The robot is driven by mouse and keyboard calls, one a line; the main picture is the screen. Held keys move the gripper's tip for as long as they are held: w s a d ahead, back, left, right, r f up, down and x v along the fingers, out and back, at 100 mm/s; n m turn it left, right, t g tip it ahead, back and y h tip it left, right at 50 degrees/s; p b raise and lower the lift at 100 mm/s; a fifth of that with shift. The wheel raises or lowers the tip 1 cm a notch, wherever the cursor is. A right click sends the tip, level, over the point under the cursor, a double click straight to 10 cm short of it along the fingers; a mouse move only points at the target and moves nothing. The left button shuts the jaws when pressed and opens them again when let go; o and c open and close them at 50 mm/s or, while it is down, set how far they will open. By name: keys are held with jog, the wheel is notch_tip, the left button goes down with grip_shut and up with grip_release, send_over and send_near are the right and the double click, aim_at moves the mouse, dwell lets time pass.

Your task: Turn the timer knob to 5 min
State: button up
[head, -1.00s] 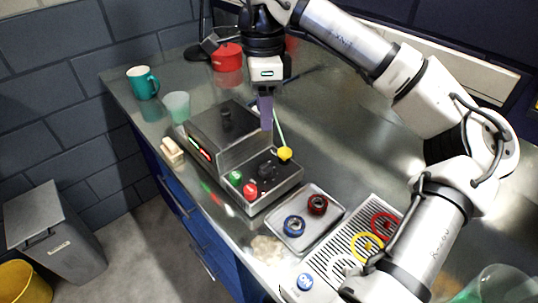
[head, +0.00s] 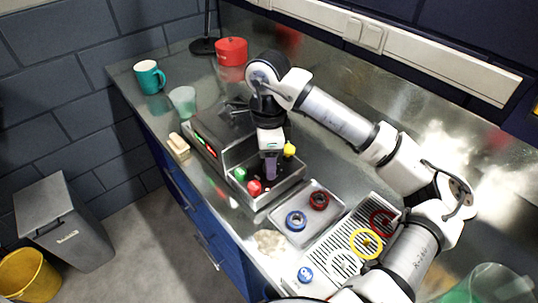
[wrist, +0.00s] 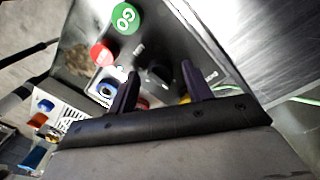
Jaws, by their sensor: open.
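The grey metal control box (head: 283,187) stands on the bench, with a lower front panel and a taller rear block. A black knob (wrist: 158,75) sits on the panel in the wrist view, near a green GO button (wrist: 124,17) and a red button (wrist: 100,54). My gripper (head: 270,172) points down over this panel and hides the knob in the head view. In the wrist view my gripper (wrist: 160,75) is open, with its two dark fingers on either side of the knob. I cannot tell whether they touch it. The knob's dial setting is not readable.
A yellow-ended lever (head: 289,149) stands close behind my gripper. A red pot (head: 231,51), teal mug (head: 149,77) and pale green cup (head: 183,101) stand at the back left.

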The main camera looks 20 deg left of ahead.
jog(key=shift+f, duration=0.1)
jog(key=c, duration=1)
